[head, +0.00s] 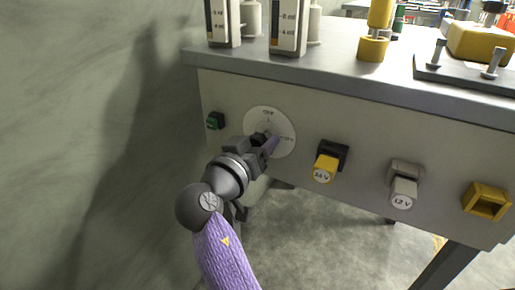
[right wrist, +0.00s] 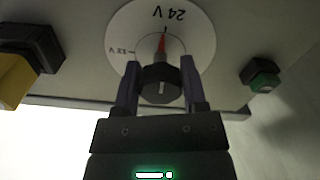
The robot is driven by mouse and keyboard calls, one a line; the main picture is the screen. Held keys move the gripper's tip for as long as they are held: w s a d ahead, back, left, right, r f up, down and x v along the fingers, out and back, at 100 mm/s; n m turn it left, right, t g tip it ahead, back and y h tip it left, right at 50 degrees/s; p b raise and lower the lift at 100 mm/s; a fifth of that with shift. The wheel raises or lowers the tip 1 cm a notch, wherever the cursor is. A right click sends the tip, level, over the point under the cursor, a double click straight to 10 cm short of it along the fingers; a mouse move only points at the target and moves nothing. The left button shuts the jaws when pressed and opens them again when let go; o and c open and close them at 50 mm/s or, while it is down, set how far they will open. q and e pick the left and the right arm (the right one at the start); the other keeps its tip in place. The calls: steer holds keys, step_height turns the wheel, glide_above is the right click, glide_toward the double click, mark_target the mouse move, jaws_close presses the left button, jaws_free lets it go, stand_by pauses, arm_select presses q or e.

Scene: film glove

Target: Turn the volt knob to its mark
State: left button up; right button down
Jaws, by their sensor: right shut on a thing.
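The volt knob (right wrist: 160,84) is dark and sits at the centre of a round white dial (head: 284,121) on the front panel of the bench. The dial also shows in the right wrist view (right wrist: 199,40), upside down, with labels 24 V and 12 V. A red pointer (right wrist: 161,44) stands out from the knob towards the 24 V label, close to a small dark tick. My right gripper (right wrist: 160,75) is shut on the knob, one finger on each side. In the head view my right gripper (head: 270,142) hides most of the knob. My left gripper is out of view.
A green button (head: 214,121) is left of the dial. To its right are a yellow 24 V plug (head: 326,167), a grey 12 V plug (head: 403,190) and a yellow square frame (head: 487,201). The bench top (head: 335,62) overhangs the panel. A wall is at left.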

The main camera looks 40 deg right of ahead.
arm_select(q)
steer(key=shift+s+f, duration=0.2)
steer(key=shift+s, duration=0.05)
arm_select(e)
steer(key=shift+f+m, duration=0.15)
steer(key=shift+m, duration=0.25)
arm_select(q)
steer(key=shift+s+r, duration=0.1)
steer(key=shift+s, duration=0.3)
arm_select(e)
steer(key=shift+c, duration=0.7)
jaws_free()
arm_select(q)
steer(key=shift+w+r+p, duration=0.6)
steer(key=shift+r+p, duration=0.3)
arm_select(e)
steer(key=v, duration=0.7)
steer(key=shift+a, duration=0.25)
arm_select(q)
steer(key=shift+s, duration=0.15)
